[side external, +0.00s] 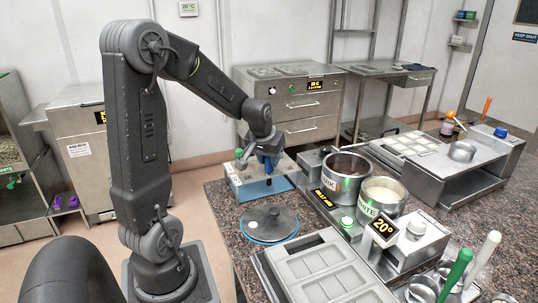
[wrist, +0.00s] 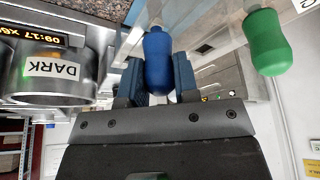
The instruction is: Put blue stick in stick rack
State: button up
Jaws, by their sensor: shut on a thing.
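My gripper (side external: 267,160) is shut on the blue stick (wrist: 157,58), with a finger on each side of its rounded blue handle in the wrist view. In the side view the blue stick is mostly hidden by the fingers. I cannot tell whether the blue stick's lower end is seated in the rack.
A pot marked DARK (wrist: 52,75) and a pale-filled pot (side external: 384,196) stand to the right. A round dark lid (side external: 270,222) lies in front of the rack. A mould tray (side external: 325,275) and upright green (side external: 456,270) and white tools fill the front right.

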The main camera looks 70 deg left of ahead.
jog(key=shift+f, duration=0.15)
jog(key=o, duration=1.4)
jog(key=shift+r, duration=3.5)
jog(key=shift+d, duration=0.1)
jog(key=s+d+r+m+t+h, duration=0.1)
jog(key=s+d+m, duration=0.3)
jog(key=d, duration=0.8)
jog(key=s+d+r+m+t+h, duration=0.1)
jog(key=s+d+m, duration=0.3)
jog(key=s+d, duration=0.4)
jog(key=d+h, duration=0.1)
jog(key=d, duration=0.4)
jog(key=shift+d+r, duration=0.15)
jog(key=shift+r, duration=0.2)
